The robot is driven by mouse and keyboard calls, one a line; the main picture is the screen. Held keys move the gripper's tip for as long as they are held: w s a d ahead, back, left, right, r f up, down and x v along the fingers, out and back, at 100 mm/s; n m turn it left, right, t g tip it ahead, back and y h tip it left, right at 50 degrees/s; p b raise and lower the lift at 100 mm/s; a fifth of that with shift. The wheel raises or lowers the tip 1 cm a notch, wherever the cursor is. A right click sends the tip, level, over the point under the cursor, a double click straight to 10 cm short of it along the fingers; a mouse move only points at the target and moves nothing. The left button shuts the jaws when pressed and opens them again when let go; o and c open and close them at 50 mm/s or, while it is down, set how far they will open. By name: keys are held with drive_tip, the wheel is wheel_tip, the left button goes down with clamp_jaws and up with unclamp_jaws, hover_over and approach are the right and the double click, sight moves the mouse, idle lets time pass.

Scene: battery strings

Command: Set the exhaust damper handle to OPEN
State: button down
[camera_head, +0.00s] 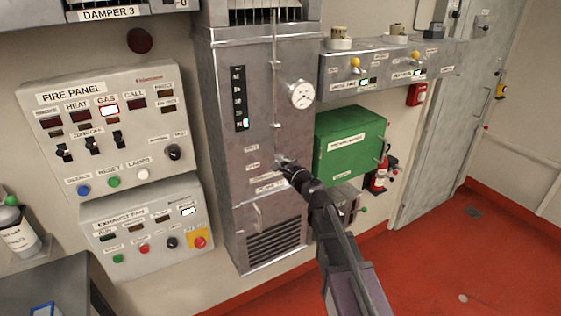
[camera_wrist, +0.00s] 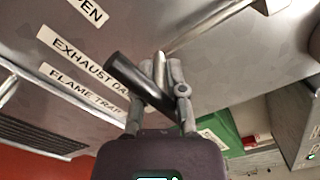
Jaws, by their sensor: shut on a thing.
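The exhaust damper handle has a dark cylindrical grip (camera_wrist: 135,80) in the wrist view. A light metal rod lies beside the grip and runs to the upper right. My gripper (camera_wrist: 158,92) is shut on the handle, with its fingers on either side of the dark grip. In the head view my gripper (camera_head: 284,163) is at the front of the tall grey metal cabinet (camera_head: 225,130) and mostly hides the handle. A label ending in "PEN" (camera_wrist: 88,12) and the "EXHAUST DA…" label (camera_wrist: 88,60) are on the panel. I cannot tell the handle's exact setting.
The fire panel (camera_head: 60,97) and exhaust fan panel (camera_head: 140,225) are on the wall to the left. A round gauge (camera_head: 301,94), a green box (camera_head: 345,145) and a red extinguisher (camera_head: 379,178) are to the right. Red floor (camera_head: 450,260) is open at lower right.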

wheel_tip(320, 180, down, 3)
drive_tip(key=shift+a+b, duration=0.1)
drive_tip(key=shift+b, duration=1.1)
drive_tip(key=c, duration=0.8)
unclamp_jaws()
drive_tip(key=shift+s, duration=0.1)
drive_tip(key=shift+o, duration=0.5)
drive_tip(key=shift+s+f, duration=0.1)
drive_tip(key=shift+s, duration=0.05)
